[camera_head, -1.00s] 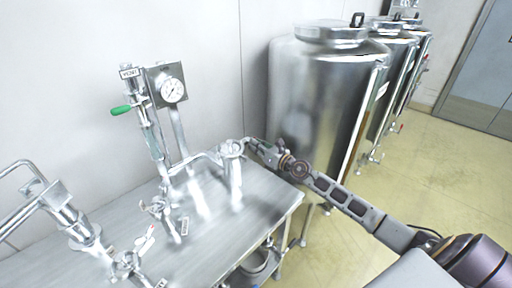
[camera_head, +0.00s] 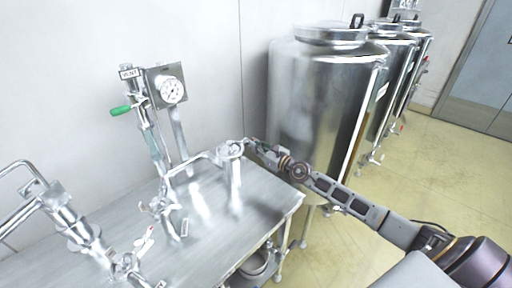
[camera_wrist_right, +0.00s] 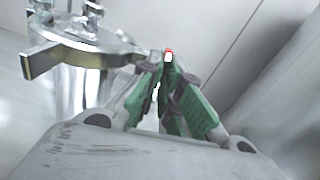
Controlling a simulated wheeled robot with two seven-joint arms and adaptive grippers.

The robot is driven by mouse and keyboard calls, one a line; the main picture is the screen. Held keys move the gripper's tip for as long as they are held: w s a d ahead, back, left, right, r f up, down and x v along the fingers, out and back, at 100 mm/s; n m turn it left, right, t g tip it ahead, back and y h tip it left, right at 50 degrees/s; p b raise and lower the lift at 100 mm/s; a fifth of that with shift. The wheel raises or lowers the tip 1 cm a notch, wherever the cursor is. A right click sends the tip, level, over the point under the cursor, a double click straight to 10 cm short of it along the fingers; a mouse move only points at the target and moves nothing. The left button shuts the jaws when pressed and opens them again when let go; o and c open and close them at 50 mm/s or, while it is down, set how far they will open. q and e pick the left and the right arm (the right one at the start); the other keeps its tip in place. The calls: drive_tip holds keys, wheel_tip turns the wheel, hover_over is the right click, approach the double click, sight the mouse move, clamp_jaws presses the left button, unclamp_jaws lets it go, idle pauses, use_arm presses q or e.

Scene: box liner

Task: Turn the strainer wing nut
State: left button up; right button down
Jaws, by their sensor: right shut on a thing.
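The strainer (camera_head: 232,168) is a shiny upright metal cylinder with a clamped lid near the right end of the steel table. It also shows in the right wrist view (camera_wrist_right: 84,85), with a flat metal clamp lug sticking out to the left. My right gripper (camera_head: 249,144) reaches the strainer's top from the right. In the right wrist view its green-padded fingers (camera_wrist_right: 167,62) are closed together at the tips beside the clamp. A small red-and-white piece, apparently the wing nut (camera_wrist_right: 168,54), shows between the tips; the fingers hide most of it. My left gripper is out of view.
The steel table (camera_head: 262,203) carries pipework, a pressure gauge (camera_head: 172,91) and a green-handled valve (camera_head: 121,110). Large steel tanks (camera_head: 318,100) stand behind my right arm. A wall closes the back; the yellow floor (camera_head: 440,190) is clear at the right.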

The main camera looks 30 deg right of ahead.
drive_tip(key=c, duration=1.6)
unclamp_jaws()
drive_tip(key=shift+s, duration=0.15)
drive_tip(key=shift+v, duration=5.85)
drive_tip(key=shift+d, duration=0.1)
drive_tip(key=shift+m, duration=0.3)
